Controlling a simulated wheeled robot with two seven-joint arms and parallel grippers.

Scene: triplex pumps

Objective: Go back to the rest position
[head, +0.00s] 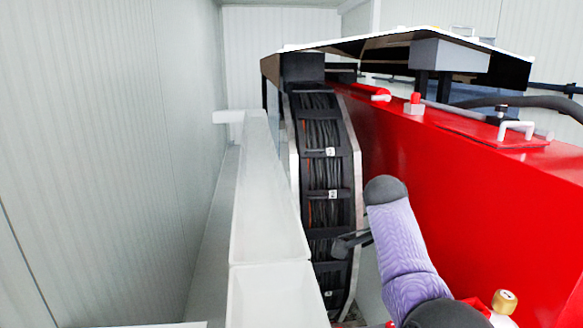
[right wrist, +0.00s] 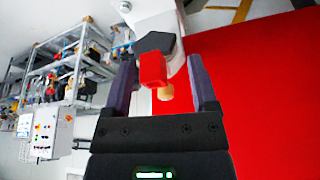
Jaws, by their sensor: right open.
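My right arm, with a purple link (head: 402,250), rises at the lower right of the head view in front of the red pump housing. A dark part juts left from behind it, perhaps the gripper. In the right wrist view my right gripper (right wrist: 165,88) is open, its two purple-grey fingers spread apart. A red block-shaped fitting (right wrist: 152,70) and a gold-coloured cap (right wrist: 166,92) show in the gap between the fingers. I cannot tell whether they are between the fingers or beyond them. My left gripper is in neither view.
The red housing (head: 470,190) fills the right side, with a gold-topped fitting (head: 503,301) low down. A cable chain (head: 328,185) and a pale trough (head: 262,200) run beside it. A grey wall stands left. The wrist view shows shelves (right wrist: 60,65) and a control box (right wrist: 45,130).

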